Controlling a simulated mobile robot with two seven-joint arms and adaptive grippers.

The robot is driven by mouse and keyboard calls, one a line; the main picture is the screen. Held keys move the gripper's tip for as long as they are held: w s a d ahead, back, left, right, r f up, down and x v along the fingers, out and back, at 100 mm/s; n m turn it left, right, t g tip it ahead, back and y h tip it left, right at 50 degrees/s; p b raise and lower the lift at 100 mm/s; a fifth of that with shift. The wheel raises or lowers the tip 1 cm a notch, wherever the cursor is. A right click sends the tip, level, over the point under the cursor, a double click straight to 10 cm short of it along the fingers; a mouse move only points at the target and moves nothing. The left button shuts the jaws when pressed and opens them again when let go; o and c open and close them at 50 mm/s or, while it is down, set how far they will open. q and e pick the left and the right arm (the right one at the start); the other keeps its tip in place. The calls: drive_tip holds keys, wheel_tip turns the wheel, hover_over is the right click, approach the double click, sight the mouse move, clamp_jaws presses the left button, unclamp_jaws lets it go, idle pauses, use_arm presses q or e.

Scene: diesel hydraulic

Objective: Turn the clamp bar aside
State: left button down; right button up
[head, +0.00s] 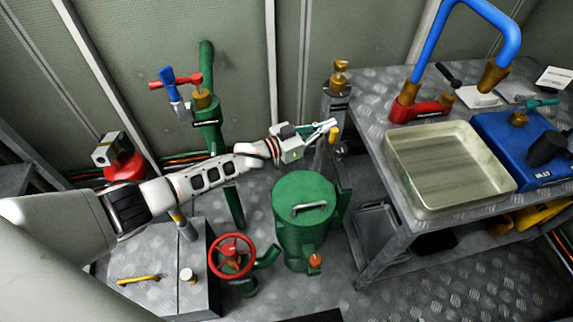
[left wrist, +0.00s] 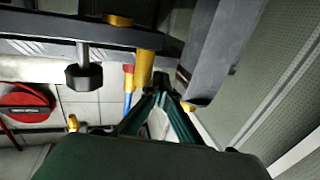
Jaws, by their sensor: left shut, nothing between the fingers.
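My left gripper (head: 331,125) is shut and empty, reaching in from the left above the green canister (head: 305,215). Its fingertips, also in the left wrist view (left wrist: 160,93), are close to a yellow grip (left wrist: 145,68); I cannot tell whether they touch it. The yellow grip (head: 333,135) also shows small beside the fingertips in the head view. In the wrist view it hangs below a dark bar (left wrist: 50,30), which looks like the clamp bar. A bolt with a black knob (left wrist: 83,76) hangs from this bar. In the head view the bar is too small to make out.
A metal bench with a tray (head: 450,165) and blue box (head: 520,145) stands right. A grey post with a brass top (head: 340,75) rises behind the gripper. A red handwheel (head: 231,256) and green pipe stand (head: 207,120) are left of the canister. Floor shows at front right.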

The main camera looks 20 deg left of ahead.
use_arm(q)
drive_tip(key=shift+d+f, duration=0.1)
drive_tip(key=shift+d, duration=0.3)
drive_tip(key=shift+w, duration=0.1)
